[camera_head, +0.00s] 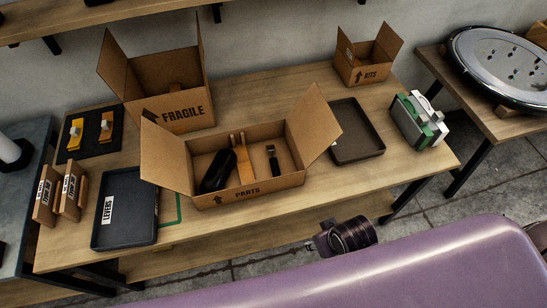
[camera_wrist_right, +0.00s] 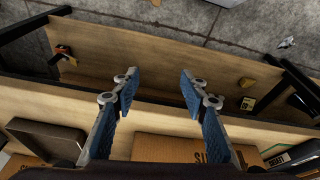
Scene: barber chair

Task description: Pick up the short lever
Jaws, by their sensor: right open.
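In the head view an open cardboard box marked PARTS (camera_head: 284,184) stands mid-table. Inside it are a short dark-topped piece (camera_head: 273,160), a long wooden-coloured piece (camera_head: 243,162) and a fat black piece (camera_head: 217,172). The short piece at the right of the box looks like the short lever, but it is too small to be sure. My right gripper (camera_wrist_right: 158,82) is open and empty in the right wrist view, with its blue-padded fingers spread wide. No piece from the box shows between them. My left gripper is not in view.
A dark tray marked LEVERS (camera_head: 127,225) lies left of the box, a brown tray (camera_head: 357,133) right of it. A FRAGILE box (camera_head: 180,117) and a KITS box (camera_head: 370,71) stand behind. A purple padded surface (camera_head: 400,270) fills the foreground.

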